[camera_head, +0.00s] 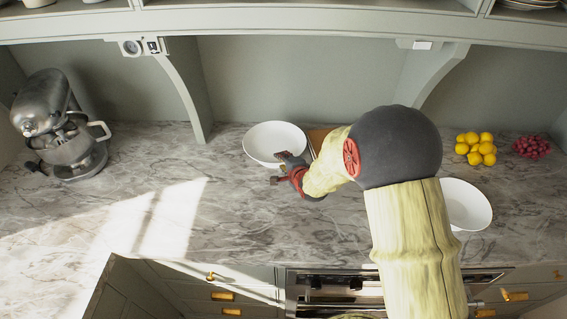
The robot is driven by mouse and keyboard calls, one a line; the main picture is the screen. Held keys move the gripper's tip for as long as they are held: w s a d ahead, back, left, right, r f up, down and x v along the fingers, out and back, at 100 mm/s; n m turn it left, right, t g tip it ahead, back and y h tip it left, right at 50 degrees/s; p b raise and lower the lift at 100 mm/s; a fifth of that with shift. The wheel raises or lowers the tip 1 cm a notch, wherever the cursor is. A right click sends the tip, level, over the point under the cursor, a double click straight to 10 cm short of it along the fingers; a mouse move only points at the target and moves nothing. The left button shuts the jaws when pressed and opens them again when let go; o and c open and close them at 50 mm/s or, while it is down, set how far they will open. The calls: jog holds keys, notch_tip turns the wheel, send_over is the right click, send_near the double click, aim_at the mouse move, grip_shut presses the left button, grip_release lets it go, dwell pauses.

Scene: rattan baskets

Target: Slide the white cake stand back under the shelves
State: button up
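Two round white dishes are on the marble counter, and I cannot tell for sure which is the cake stand. One white dish (268,138) lies left of my arm, near the back wall. The other white dish (470,206) is at the right, nearer the front edge, its left part hidden behind my arm. My gripper (279,168) is at the front right rim of the left dish. Its two fingers point left and are spread apart, with nothing seen between them. The upper finger overlaps the rim in the picture; contact cannot be told.
A brown board (319,138) stands or lies behind my gripper, partly hidden. Lemons (475,148) and red berries (531,146) are at the back right. A stand mixer (62,125) is at the left. Shelves (300,22) on brackets (187,98) overhang the back. The left front counter is clear.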

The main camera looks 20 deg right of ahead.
jog(key=shift+c, duration=1.2)
jog(key=c, duration=0.4)
grip_shut()
